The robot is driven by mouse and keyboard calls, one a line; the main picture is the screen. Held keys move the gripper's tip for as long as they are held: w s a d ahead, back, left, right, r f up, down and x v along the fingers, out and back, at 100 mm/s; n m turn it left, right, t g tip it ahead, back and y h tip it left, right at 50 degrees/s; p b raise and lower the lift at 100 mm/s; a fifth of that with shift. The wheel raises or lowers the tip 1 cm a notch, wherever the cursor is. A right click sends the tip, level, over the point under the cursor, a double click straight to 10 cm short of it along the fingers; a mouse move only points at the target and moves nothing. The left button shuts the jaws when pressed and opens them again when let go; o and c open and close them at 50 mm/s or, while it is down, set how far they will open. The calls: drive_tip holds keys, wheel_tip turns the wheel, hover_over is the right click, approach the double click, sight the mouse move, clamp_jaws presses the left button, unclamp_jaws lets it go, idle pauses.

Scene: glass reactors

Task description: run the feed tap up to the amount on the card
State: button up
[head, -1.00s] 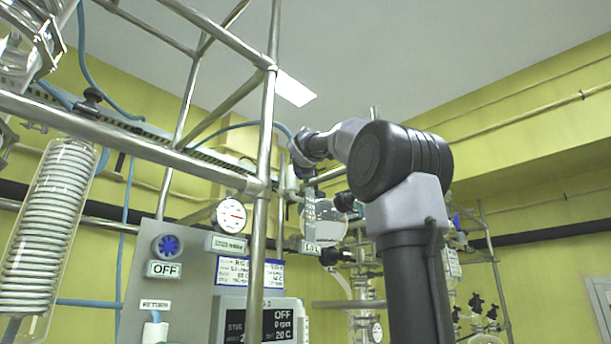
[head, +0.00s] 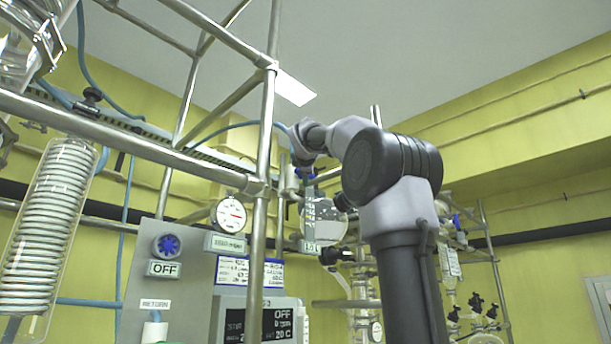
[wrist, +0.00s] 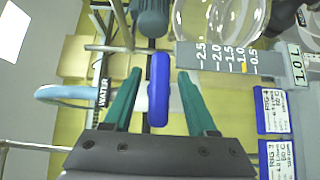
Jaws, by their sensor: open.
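A blue tap handle (wrist: 158,90) stands upright between the two green fingers of my gripper (wrist: 159,74) in the wrist view. The fingers are open, with a gap on each side of the handle. In the head view my gripper (head: 303,165) is at the frame beside the glass, and the handle is mostly hidden. A round clear glass vessel (wrist: 220,18) lies beyond, with a grey scale strip (wrist: 215,58) marked 2.5 to 0.5 and an orange mark near 1.0. A card (wrist: 313,62) reads 1.0 L. I cannot make out a liquid level.
A pale blue hose (wrist: 65,92) labelled WATER runs left of my fingers. Two rig cards (wrist: 272,110) hang at right. Metal frame bars (head: 262,130) stand left of my arm. A panel (head: 190,265) carries a gauge (head: 230,214), a blue knob (head: 166,245) marked OFF and a display (head: 270,322).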

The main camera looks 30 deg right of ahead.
drive_tip(key=v, duration=1)
drive_tip(key=shift+s+a, duration=0.2)
drive_tip(key=shift+s, duration=0.15)
drive_tip(key=s+a+f+m+g+y, duration=0.2)
drive_tip(key=f+m+y, duration=0.15)
drive_tip(key=f, duration=1.05)
drive_tip(key=s+a+f+m+g+y, duration=0.2)
drive_tip(key=s+a+f+m+g, duration=0.15)
drive_tip(key=f, duration=1.05)
drive_tip(key=s+a+f+m+g+y, duration=0.2)
drive_tip(key=s+f+m, duration=0.3)
drive_tip(key=f, duration=0.7)
drive_tip(key=s+a+f+m+g+y, duration=0.1)
drive_tip(key=s+f+m, duration=0.4)
drive_tip(key=f, duration=0.8)
drive_tip(key=shift+s+a+f+g+y, duration=0.2)
drive_tip(key=shift+s+a+g+y, duration=0.15)
drive_tip(key=shift+s+a+y, duration=0.65)
drive_tip(key=shift+w+a+h, duration=0.15)
drive_tip(key=shift+a+h, duration=0.1)
drive_tip(key=shift+h, duration=0.2)
drive_tip(key=shift+c, duration=0.3)
drive_tip(key=shift+d, duration=0.1)
drive_tip(key=shift+c, duration=0.3)
